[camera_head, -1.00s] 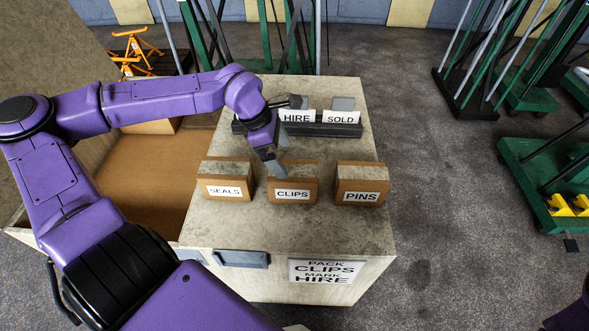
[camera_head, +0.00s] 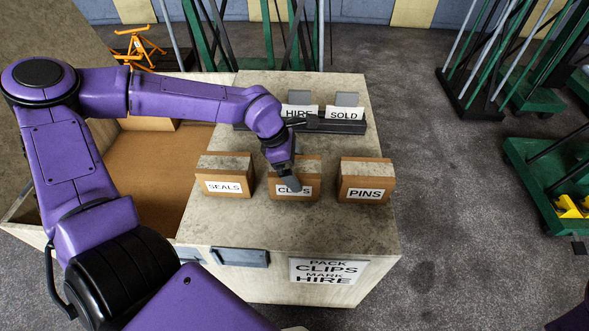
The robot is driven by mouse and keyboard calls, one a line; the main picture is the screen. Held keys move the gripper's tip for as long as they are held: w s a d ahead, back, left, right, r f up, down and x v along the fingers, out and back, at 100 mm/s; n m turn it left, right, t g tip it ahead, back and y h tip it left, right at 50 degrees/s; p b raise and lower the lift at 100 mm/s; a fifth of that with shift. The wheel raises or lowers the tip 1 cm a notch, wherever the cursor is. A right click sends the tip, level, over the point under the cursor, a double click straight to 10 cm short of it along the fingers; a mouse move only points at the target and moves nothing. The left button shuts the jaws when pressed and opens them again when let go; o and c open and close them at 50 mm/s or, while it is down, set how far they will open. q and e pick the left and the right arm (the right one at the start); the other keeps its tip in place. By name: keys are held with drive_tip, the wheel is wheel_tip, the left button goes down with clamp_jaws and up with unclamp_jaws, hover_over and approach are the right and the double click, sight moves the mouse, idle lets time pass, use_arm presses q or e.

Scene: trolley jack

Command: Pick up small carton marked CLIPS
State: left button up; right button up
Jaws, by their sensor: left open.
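The small carton marked CLIPS (camera_head: 308,187) stands on the worktop (camera_head: 240,225), in the middle of a row of three cartons. My left gripper (camera_head: 294,183) is over it, and a grey finger covers part of its label. The gripper is open; I cannot tell whether its fingers touch the carton. The carton marked SEALS (camera_head: 225,176) is to its left and the carton marked PINS (camera_head: 365,181) to its right. My right gripper is not in view.
A dark rack (camera_head: 340,125) with HIRE and SOLD tags stands behind the cartons. A large open box (camera_head: 160,185) lies left of the worktop. A sign (camera_head: 328,270) on the front reads PACK CLIPS MARK HIRE. The worktop's front is clear.

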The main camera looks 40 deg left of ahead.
use_arm(q)
drive_tip(key=shift+f, duration=0.2)
drive_tip(key=c, duration=1.1)
drive_tip(key=shift+r, duration=0.15)
